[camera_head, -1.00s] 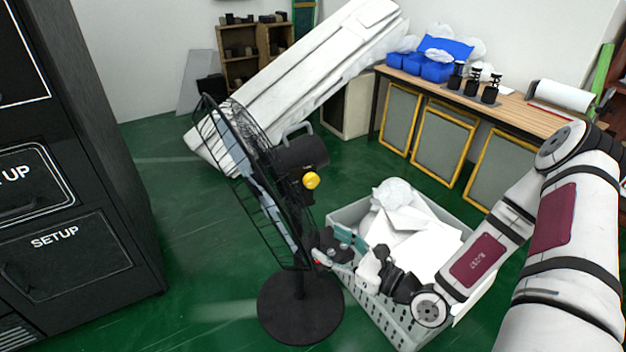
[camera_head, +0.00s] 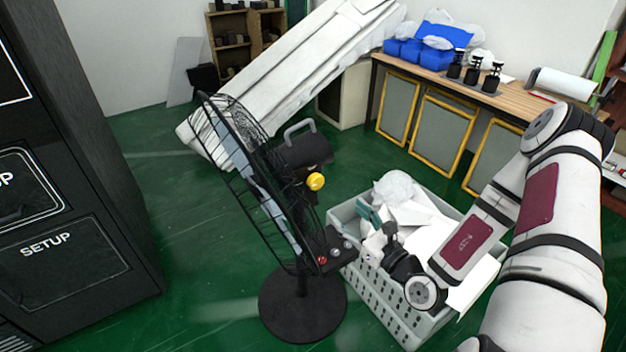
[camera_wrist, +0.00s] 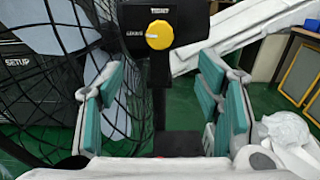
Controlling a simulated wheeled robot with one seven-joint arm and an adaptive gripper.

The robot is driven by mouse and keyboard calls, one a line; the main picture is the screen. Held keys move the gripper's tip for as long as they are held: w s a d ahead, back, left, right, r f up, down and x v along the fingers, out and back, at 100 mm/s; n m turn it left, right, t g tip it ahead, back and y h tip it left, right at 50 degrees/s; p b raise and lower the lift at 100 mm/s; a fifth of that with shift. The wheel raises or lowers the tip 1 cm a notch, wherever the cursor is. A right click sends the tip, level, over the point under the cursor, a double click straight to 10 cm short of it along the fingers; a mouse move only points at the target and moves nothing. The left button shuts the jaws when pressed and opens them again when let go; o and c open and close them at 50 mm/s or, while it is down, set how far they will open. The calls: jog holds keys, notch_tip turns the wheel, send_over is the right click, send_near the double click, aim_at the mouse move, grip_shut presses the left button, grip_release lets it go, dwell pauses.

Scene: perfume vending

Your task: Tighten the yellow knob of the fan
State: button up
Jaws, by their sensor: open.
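The black fan (camera_head: 262,185) stands on a round base (camera_head: 303,305) on the green floor. Its yellow knob (camera_head: 315,181) is on the dark motor housing, at the side behind the cage. In the wrist view the round knob (camera_wrist: 159,35) is at the top centre, with small lettering around it. My gripper (camera_wrist: 162,98) is open and empty there, its teal-padded fingers either side of the fan's dark pole and below the knob in the picture. In the head view my gripper (camera_head: 370,218) is right of and lower than the knob, apart from it, partly blending with the crate's contents.
A grey crate (camera_head: 372,292) of white waste stands right of the fan, beneath my arm. The fan's control box (camera_head: 337,252) juts toward the crate. A black cabinet (camera_head: 75,150) is at left, a wooden bench (camera_head: 510,102) behind. Green floor is free left of the fan.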

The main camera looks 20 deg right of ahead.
aim_at(318, 185)
jog(key=x, duration=1.4)
jog(key=shift+b, duration=0.4)
jog(key=c, duration=1.2)
